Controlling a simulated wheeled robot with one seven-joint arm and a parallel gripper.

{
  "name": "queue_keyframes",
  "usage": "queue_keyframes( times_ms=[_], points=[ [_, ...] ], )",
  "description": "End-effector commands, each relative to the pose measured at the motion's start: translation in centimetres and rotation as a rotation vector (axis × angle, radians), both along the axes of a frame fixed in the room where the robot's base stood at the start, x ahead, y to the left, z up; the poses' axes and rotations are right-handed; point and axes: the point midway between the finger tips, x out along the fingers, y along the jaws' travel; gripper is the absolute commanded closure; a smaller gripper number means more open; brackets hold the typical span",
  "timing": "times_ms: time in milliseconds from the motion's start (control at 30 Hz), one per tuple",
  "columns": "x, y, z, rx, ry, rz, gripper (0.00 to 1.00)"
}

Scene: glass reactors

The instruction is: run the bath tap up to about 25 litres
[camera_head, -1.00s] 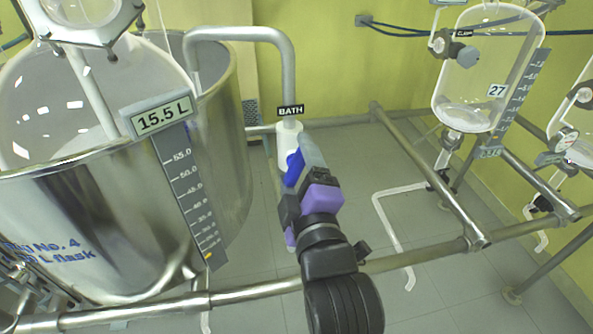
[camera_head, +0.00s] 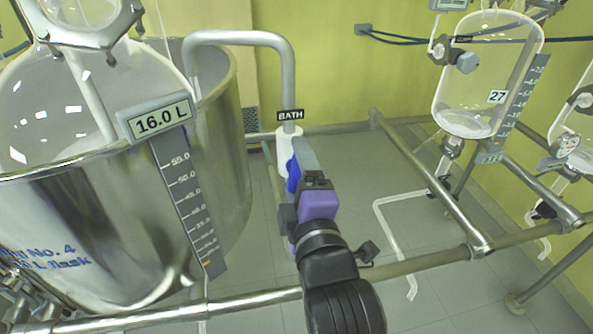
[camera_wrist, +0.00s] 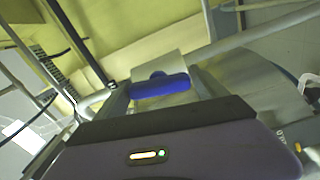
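The bath tap (camera_head: 289,148) is a white body on a bent steel pipe, under a BATH label (camera_head: 290,115). Its blue handle (camera_head: 293,175) is partly hidden by my gripper (camera_head: 305,160). In the wrist view the blue handle (camera_wrist: 160,86) lies crosswise between the two grey fingers of my gripper (camera_wrist: 162,92), its ends against them. The display (camera_head: 157,119) on the bath reads 16.0 L. Below it is a level scale (camera_head: 188,195) with an orange mark near its bottom. The steel bath (camera_head: 90,225) stands at the left with a large glass flask (camera_head: 60,110) in it.
A steel rail (camera_head: 250,307) crosses in front, below my arm. At the right hangs a glass vessel (camera_head: 480,90) marked 27 on a pipe frame, with a bent drain tube (camera_head: 390,225). The tiled floor between is clear.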

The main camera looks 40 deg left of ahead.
Motion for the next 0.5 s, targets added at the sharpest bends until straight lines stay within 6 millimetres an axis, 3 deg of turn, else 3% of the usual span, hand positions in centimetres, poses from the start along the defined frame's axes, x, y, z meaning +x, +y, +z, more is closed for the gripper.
queue_keyframes(
  times_ms=[67,500],
  points=[
    [-0.02,0.02,-0.03,0.000,0.000,0.000,0.02],
    [-0.59,-0.87,-0.03,0.003,0.000,-0.002,0.02]
  ],
)
